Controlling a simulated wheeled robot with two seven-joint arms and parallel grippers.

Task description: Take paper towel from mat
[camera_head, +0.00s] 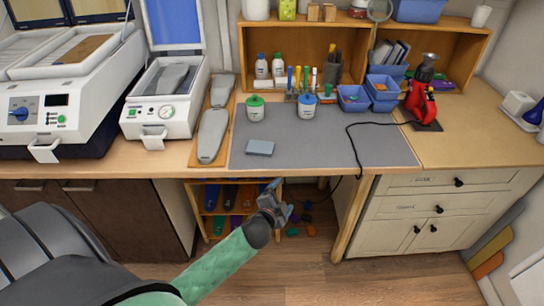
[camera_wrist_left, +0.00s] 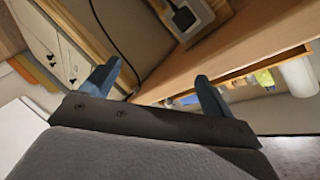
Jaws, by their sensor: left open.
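A small flat blue-grey folded piece (camera_head: 260,147), which looks like the paper towel, lies on the grey mat (camera_head: 330,150) near its front left edge. My left gripper (camera_head: 283,198) is in front of the bench and below the bench top, lower than the mat and apart from it. Its two blue fingers are spread with nothing between them, and they also show in the left wrist view (camera_wrist_left: 158,75). The wrist view does not show the paper towel. My right gripper is not in view.
Green-lidded (camera_head: 255,107) and blue-lidded (camera_head: 306,105) jars stand at the mat's back. A black cable (camera_head: 355,145) crosses the mat and hangs over the front edge. A red tool (camera_head: 421,95) stands right; grey insoles (camera_head: 212,135) lie left. The mat's front middle is mostly clear.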

